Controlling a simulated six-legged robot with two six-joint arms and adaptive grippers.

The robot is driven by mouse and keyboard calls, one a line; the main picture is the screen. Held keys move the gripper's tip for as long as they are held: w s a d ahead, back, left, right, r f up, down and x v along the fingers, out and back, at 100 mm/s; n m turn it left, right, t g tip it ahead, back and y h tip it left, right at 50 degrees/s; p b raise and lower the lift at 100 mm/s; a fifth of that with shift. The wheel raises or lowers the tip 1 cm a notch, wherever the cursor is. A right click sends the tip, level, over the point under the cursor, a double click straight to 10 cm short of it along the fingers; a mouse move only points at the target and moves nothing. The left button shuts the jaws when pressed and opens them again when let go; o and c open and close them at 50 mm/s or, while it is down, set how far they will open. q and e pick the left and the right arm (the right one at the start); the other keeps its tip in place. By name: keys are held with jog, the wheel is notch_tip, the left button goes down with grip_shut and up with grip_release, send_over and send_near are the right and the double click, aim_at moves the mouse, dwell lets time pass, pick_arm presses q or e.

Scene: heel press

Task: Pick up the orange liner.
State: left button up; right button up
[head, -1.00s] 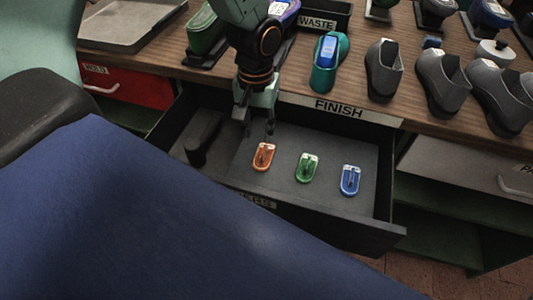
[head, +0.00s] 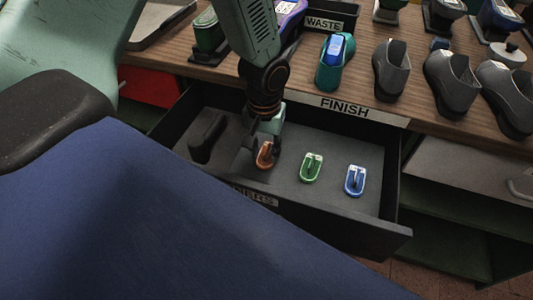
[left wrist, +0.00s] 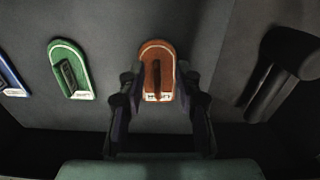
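The orange liner (head: 265,156) lies on the floor of the open drawer (head: 330,207), left of the other liners. It also shows in the left wrist view (left wrist: 157,66), flat with a dark raised tab along its middle. My left gripper (head: 261,147) is down in the drawer at the orange liner and partly hides it. In the left wrist view its fingers (left wrist: 159,90) are apart, one on each side of the liner's lower part. Whether they touch it I cannot tell. My right gripper is not in view.
A green liner (head: 311,168) and a blue liner (head: 355,180) lie to the right in the drawer. Several grey shoe forms (head: 390,70) and a teal one with a blue top (head: 333,63) stand on the bench above.

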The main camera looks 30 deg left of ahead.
pick_arm(q)
jog(key=shift+w+a+f, duration=0.1)
jog(key=shift+w+a, duration=0.05)
jog(key=shift+w, duration=0.1)
jog(key=shift+c, duration=0.6)
jog(key=shift+d, duration=0.45)
jog(key=c, duration=0.3)
jog(key=shift+r, duration=0.2)
jog(key=shift+c, duration=0.8)
jog(key=shift+s+a+f, duration=0.1)
jog(key=shift+s+a, duration=0.1)
jog(key=shift+a, duration=0.05)
grip_shut()
jog(key=shift+d, duration=0.1)
